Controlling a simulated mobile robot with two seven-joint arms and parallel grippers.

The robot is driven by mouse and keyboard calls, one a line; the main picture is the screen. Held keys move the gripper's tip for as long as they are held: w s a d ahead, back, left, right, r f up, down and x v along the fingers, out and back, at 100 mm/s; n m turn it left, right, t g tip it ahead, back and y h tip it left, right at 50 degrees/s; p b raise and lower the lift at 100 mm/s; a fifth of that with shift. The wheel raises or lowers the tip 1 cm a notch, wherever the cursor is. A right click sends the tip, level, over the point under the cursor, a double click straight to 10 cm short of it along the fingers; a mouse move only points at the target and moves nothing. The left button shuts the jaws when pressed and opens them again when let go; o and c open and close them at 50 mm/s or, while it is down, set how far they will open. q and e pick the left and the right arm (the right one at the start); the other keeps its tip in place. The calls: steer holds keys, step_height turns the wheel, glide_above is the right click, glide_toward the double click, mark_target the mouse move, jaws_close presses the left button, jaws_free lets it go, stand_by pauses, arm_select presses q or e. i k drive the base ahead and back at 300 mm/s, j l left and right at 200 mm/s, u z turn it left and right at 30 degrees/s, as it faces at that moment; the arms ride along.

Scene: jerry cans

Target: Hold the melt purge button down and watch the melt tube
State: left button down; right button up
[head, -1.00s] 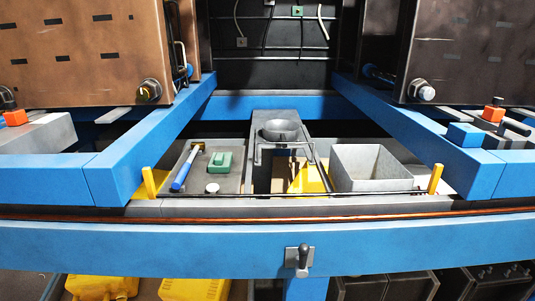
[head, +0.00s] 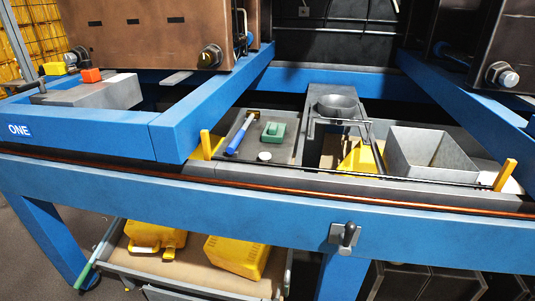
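Neither of my grippers is in view. I cannot tell whether either block is the melt purge button. No part is clearly recognisable as the melt tube. A dark round cup (head: 336,106) sits on the grey central block, with a bent rod in front of it.
Blue beams (head: 250,205) cross the front. Grey floor shows at lower left.

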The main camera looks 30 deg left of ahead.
mark_target(265, 156)
steer(key=i, duration=1.35)
steer(key=u, duration=1.3)
